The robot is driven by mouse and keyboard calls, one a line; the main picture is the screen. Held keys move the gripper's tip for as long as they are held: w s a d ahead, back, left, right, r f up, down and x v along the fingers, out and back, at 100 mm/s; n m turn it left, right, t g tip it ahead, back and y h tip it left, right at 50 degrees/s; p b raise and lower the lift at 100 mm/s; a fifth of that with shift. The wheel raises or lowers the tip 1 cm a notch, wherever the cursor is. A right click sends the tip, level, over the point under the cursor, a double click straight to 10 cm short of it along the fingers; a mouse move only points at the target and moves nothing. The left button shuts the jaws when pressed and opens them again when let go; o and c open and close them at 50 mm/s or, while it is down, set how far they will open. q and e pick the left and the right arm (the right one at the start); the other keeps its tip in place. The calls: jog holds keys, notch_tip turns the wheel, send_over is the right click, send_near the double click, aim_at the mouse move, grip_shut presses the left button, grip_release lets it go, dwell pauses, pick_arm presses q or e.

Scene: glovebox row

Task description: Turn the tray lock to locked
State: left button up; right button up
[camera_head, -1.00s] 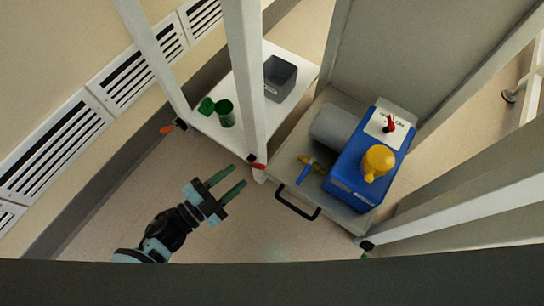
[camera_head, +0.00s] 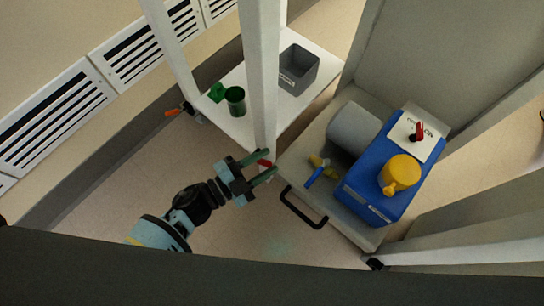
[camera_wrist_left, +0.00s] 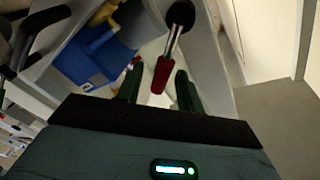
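A red-handled lever (camera_head: 264,163) sits at the foot of the white post. In the left wrist view its red grip (camera_wrist_left: 161,77) hangs from a metal shaft and black pivot (camera_wrist_left: 180,14). My left gripper (camera_head: 271,161) is open, its green fingers on either side of the red grip; I cannot tell whether they touch it. The fingers (camera_wrist_left: 158,88) also show apart in the wrist view. A grey tray (camera_head: 352,231) with a black handle (camera_head: 303,207) is to the right of the lever. I see no lock marking on the lever. My right gripper is not in view.
On the tray are a blue box (camera_head: 365,199) with a yellow part (camera_head: 400,174) and red switch (camera_head: 418,131), a grey cylinder (camera_head: 355,128) and a blue-yellow valve (camera_head: 320,171). A white shelf (camera_head: 235,128) holds a grey bin (camera_head: 299,68) and green cup (camera_head: 235,100).

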pick_arm(q)
jog(key=shift+b+x, duration=0.35)
jog(key=shift+x, duration=0.95)
jog(key=shift+c, duration=0.5)
grip_shut()
